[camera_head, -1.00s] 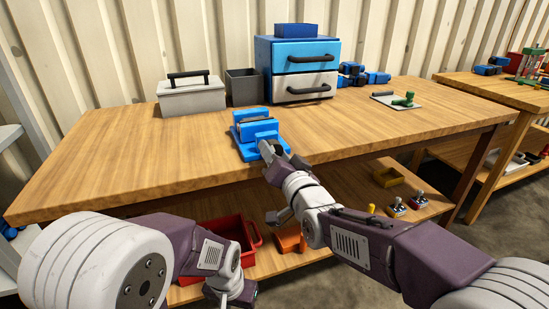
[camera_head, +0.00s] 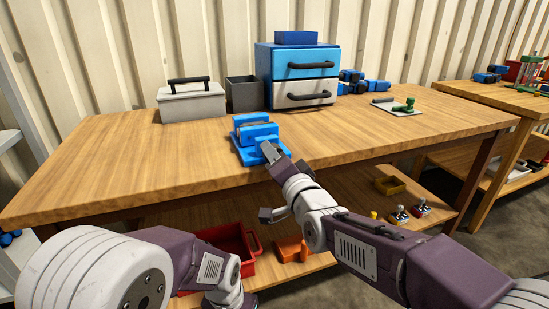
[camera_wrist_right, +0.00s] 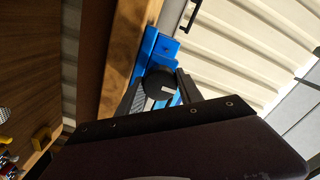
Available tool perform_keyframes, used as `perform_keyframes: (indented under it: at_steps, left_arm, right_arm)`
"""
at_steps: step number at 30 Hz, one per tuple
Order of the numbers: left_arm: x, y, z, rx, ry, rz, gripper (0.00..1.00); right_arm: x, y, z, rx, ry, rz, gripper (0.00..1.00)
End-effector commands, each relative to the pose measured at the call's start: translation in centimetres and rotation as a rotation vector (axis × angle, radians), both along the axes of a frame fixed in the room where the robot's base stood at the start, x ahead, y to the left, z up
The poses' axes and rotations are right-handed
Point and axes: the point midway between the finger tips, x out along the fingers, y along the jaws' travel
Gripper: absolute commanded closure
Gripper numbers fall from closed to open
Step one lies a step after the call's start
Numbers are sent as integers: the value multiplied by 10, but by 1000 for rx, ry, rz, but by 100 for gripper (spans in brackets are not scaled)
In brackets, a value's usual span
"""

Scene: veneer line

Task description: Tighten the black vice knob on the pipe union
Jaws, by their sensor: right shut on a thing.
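The blue vice (camera_head: 248,151) stands near the front edge of the wooden bench. A greyish piece shows between its blue jaws, but I cannot make out the pipe union clearly. The black vice knob (camera_wrist_right: 159,84) shows in the right wrist view as a round black disc with a pale mark, at the blue vice (camera_wrist_right: 148,45). My right gripper (camera_head: 270,152) reaches the front of the vice. In the right wrist view its two fingers (camera_wrist_right: 160,92) lie on either side of the knob, shut on it. My left arm hangs low at the bottom left, its fingertips out of frame.
On the bench (camera_head: 130,170) stand a grey toolbox (camera_head: 191,102), a dark bin (camera_head: 244,94), a blue drawer cabinet (camera_head: 302,72) and a plate with a green handle (camera_head: 403,107). A red crate (camera_head: 228,243) sits on the lower shelf. Bench space left of the vice is clear.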

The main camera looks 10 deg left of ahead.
Motion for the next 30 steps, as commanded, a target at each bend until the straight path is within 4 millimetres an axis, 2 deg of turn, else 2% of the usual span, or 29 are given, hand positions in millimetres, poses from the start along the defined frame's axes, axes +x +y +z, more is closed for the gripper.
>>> perform_keyframes:
  at_steps: [4, 5, 7, 17, 27, 30]
  left_arm:
    - [0, 0, 0, 0, 0, 0, 55]
    - [0, 0, 0, 0, 0, 0, 55]
    - [0, 0, 0, 0, 0, 0, 55]
    - [0, 0, 2, 0, 0, 0, 55]
    - [0, 0, 13, 0, 0, 0, 55]
    - [0, 0, 15, 0, 0, 0, 55]
  right_arm:
    - [0, 0, -1, 0, 2, 0, 98]
    - [0, 0, -1, 0, 2, 0, 54]
    - [0, 0, -1, 0, 2, 0, 35]
    - [-5, -4, 1, 0, 0, 0, 35]
    - [-60, -40, 2, 1, 1, 0, 35]
    - [-70, -47, 1, 1, 1, 0, 35]
